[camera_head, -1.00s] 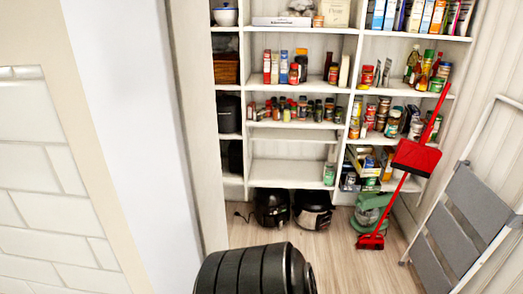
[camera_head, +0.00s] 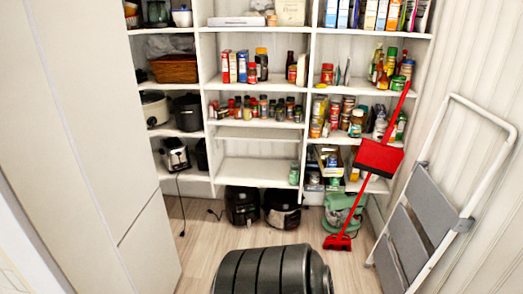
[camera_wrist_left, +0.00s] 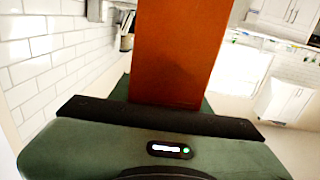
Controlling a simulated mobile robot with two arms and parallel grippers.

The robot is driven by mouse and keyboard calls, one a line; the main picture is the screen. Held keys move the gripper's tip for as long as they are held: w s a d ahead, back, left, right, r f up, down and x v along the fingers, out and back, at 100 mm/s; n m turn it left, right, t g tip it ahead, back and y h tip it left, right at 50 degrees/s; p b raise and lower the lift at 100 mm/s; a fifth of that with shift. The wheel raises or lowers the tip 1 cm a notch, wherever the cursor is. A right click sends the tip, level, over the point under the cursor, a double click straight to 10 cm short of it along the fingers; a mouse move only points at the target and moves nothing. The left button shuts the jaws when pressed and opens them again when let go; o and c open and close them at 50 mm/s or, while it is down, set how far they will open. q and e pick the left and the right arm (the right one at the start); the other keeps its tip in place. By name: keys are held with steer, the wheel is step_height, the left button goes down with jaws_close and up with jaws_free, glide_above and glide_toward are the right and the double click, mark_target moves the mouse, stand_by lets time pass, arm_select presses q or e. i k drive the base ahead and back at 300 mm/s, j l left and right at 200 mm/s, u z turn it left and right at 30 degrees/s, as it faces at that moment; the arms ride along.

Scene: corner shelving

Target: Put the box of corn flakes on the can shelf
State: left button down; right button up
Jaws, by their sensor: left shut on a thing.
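In the left wrist view an orange-brown box (camera_wrist_left: 178,52) stands up from my left gripper (camera_wrist_left: 165,112). That gripper is shut on it. Only a plain side of the box shows, with no print to confirm it as corn flakes. The head view shows neither this box nor the gripper. In the head view the can shelf (camera_head: 345,141) is in the right-hand column of the white shelving, with several cans and jars (camera_head: 335,117) on it, mostly on its left and right parts. My right gripper is in neither view.
A red broom and dustpan (camera_head: 378,158) lean in front of the shelving's right side. A grey folding step ladder (camera_head: 435,195) stands at the right. Black appliances (camera_head: 280,207) and a green one (camera_head: 343,212) sit on the floor below. A lower middle shelf (camera_head: 250,172) is mostly bare.

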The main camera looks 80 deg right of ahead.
mark_target(250, 172)
steer(key=z, duration=0.45)
steer(key=k+l+z, duration=0.1)
steer(key=z, duration=0.4)
steer(key=l+z, duration=0.15)
steer(key=z, duration=0.3)
steer(key=k+l+z, duration=0.1)
steer(key=z, duration=0.35)
steer(key=i+l, duration=0.35)
steer(key=i, duration=0.15)
steer(key=i+l+z, duration=0.15)
steer(key=i+l, duration=0.5)
steer(key=i, duration=0.3)
steer(key=i+l+z, duration=0.1)
steer(key=i+l, duration=0.25)
steer(key=i, duration=0.2)
steer(key=i+l, duration=0.25)
steer(key=i, duration=0.25)
steer(key=z, duration=0.05)
